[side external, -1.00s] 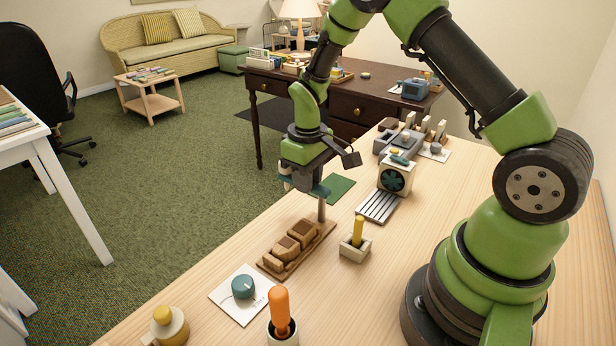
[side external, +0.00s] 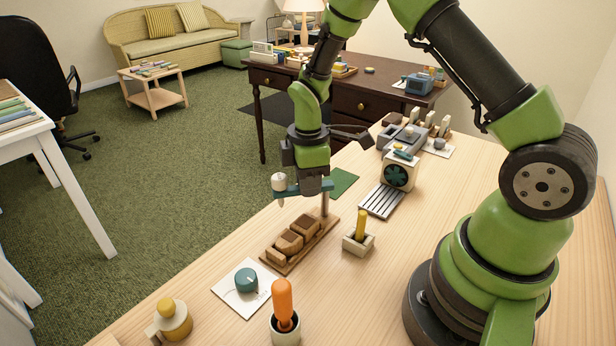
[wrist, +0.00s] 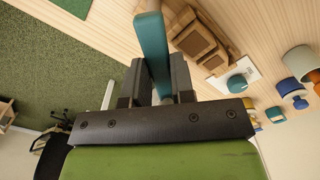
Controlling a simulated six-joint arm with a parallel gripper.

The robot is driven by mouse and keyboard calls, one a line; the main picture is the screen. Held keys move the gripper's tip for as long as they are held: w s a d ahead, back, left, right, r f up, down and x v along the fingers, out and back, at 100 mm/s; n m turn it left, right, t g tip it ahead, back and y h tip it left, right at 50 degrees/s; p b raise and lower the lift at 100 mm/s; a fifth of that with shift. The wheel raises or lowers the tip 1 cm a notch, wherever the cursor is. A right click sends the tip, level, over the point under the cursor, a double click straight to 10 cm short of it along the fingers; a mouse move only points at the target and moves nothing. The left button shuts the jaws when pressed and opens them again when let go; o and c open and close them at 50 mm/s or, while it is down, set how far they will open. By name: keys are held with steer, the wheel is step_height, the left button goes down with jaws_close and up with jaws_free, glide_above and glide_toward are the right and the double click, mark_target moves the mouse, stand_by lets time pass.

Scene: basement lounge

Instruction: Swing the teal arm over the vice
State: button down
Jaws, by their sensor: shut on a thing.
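The teal arm (side external: 292,190) is a flat bar on an upright metal post (side external: 325,204) at the far end of a wooden base (side external: 270,259). Its free end, with a pale cap, points left in the side view. My gripper (side external: 308,186) is shut on the bar, which also shows between the fingers in the wrist view (wrist: 152,45). Brown wooden blocks (side external: 289,242) sit on the base, to the near side of the post. A grey jawed device (side external: 403,138) farther back on the bench may be the vice; I cannot tell for certain.
A yellow-handled holder (side external: 357,243), a teal dial on a white card (side external: 247,281), an orange-handled tool in a cup (side external: 284,310) and a yellow-knobbed piece (side external: 171,318) stand nearby. A fan-fronted box (side external: 398,173) and slotted plate (side external: 380,202) are behind. The bench's right middle is clear.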

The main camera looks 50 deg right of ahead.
steer(key=n, duration=0.3)
steer(key=s+n, duration=0.1)
steer(key=shift+s+a, duration=0.1)
steer(key=shift+a, duration=0.2)
steer(key=shift+s+a+n, duration=0.1)
steer(key=shift+s+n, duration=0.15)
steer(key=shift+n, duration=0.65)
steer(key=shift+s+n, duration=0.2)
steer(key=shift+n, duration=0.7)
steer(key=shift+s, duration=0.1)
steer(key=c, duration=1)
jaws_free()
steer(key=shift+o, duration=0.2)
step_height(320, 180, up, 10)
